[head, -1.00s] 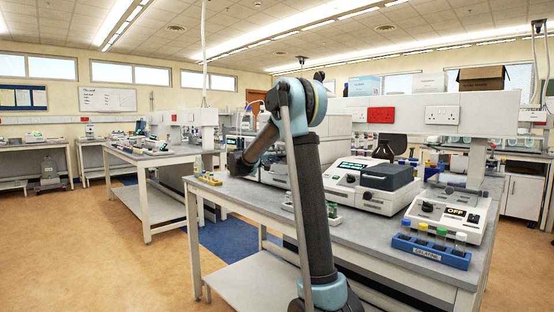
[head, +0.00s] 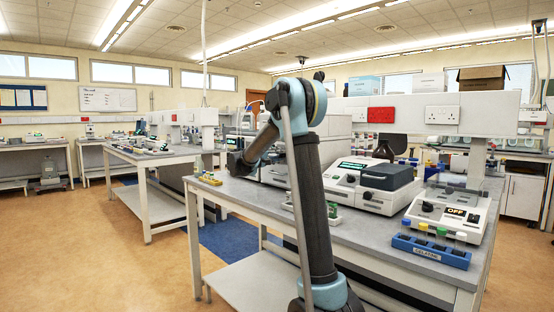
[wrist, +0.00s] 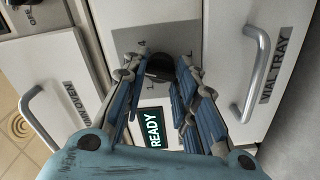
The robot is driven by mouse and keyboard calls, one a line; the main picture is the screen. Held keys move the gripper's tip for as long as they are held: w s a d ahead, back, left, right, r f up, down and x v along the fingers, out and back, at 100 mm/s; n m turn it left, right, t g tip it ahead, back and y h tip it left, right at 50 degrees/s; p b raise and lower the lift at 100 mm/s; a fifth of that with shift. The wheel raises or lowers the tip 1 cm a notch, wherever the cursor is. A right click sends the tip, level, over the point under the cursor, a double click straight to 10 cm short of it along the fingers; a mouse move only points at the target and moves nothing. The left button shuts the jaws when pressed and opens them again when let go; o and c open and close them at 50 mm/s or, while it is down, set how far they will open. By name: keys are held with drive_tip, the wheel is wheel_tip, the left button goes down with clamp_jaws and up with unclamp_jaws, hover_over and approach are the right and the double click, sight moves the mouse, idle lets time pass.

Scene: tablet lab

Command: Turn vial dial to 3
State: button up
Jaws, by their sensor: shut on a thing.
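The vial dial (wrist: 159,72) is a black knob on a grey plate (wrist: 128,38) in the wrist view. A "4" shows at the plate's upper left of the knob, and other marks near it are partly covered. My gripper (wrist: 166,66) is shut on the dial, one finger on each side. The knob's pointer direction cannot be made out. In the head view my arm stands in front of the bench, and the dial and fingertips cannot be made out.
A READY display (wrist: 153,128) lies below the dial. The VIAL TRAY drawer handle (wrist: 262,55) is to the right, and an oven door handle (wrist: 38,98) is to the left. In the head view, a blue vial rack (head: 431,251) stands at the bench's right front.

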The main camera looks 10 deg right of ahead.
drive_tip(key=shift+w+a, duration=0.1)
drive_tip(key=shift+a, duration=0.05)
drive_tip(key=o, duration=1)
drive_tip(key=shift+f, duration=0.15)
drive_tip(key=shift+o, duration=0.2)
drive_tip(key=v, duration=1.2)
